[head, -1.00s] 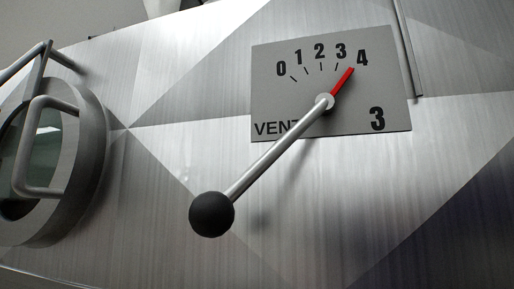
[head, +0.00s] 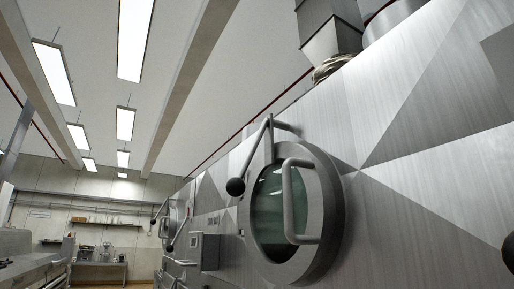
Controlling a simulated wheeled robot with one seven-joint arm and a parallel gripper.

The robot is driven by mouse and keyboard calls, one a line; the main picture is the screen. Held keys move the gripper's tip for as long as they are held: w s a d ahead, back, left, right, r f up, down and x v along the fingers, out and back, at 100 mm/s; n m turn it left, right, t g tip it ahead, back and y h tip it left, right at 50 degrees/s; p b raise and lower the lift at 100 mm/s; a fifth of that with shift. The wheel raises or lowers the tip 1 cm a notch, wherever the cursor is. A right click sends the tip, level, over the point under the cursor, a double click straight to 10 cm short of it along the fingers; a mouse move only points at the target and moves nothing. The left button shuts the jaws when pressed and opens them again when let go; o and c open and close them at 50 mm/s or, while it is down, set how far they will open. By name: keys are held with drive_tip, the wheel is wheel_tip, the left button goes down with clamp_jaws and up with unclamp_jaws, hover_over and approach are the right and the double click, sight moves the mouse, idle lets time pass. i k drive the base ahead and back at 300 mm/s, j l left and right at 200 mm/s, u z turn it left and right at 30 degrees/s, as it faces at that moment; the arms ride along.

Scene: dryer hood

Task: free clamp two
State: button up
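A round porthole door (head: 328,215) with dark greenish glass is set in the brushed-metal dryer wall. A bent metal lever (head: 254,149) with a black ball knob (head: 235,187) stands at the door's upper left; it looks like a clamp, but I see no number on it. A U-shaped bar handle (head: 289,205) crosses the front of the glass. Farther along the wall is a smaller round door (head: 176,222) with similar levers, too small to read. I cannot tell which is clamp two. My gripper is not in view.
A grey box (head: 205,251) juts from the wall between the two doors. A duct (head: 329,30) rises above the dryer. A bench (head: 97,265) stands at the far wall, and machinery (head: 30,262) lines the left side.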

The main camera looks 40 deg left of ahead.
sight(236, 187)
drive_tip(key=l+u, duration=0.1)
drive_tip(key=u, duration=1.05)
